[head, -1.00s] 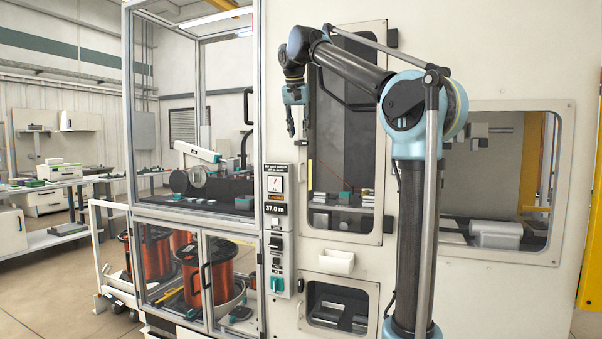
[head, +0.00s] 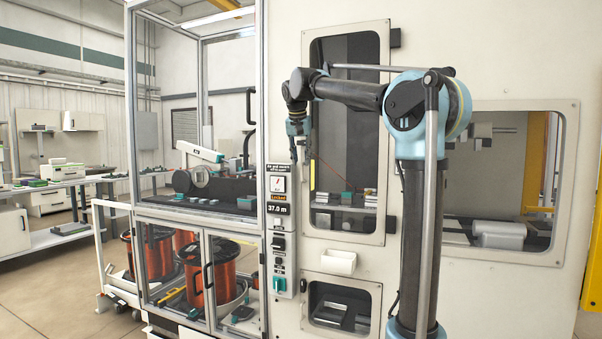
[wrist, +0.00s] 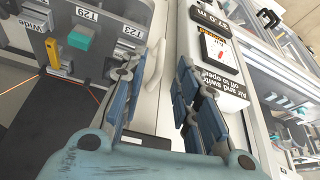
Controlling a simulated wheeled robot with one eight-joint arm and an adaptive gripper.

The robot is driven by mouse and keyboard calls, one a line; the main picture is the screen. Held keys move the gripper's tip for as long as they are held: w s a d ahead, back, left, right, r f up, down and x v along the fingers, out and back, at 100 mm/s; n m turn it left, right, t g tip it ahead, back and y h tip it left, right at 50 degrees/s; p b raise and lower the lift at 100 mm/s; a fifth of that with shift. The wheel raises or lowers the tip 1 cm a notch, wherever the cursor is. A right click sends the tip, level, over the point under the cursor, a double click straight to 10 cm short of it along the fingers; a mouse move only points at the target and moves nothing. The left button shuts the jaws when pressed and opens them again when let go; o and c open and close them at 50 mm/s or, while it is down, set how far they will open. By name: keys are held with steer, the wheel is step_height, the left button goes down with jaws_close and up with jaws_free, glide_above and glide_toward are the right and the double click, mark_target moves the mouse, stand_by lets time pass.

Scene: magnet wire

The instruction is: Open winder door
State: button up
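The winder door (head: 378,215) is a tall pale frame around a dark window on the machine front. It looks shut, with black hinge blocks (head: 395,38) on its right side. My gripper (head: 295,155) hangs at the door's left edge, above the meter panel. In the wrist view, the two blue-grey fingers of my gripper (wrist: 157,65) are apart. A pale upright part lies between and behind them; I cannot tell whether it is the door handle or whether the fingers touch it. Nothing is visibly gripped.
The control panel (head: 278,230) with a meter, a 37.0 m display and a teal switch stands just left of the door. A white bin (head: 339,262) juts out below. A glazed cabinet with copper spools (head: 205,275) is at left.

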mark_target(302, 166)
steer(key=shift+x, duration=2.7)
jaws_close()
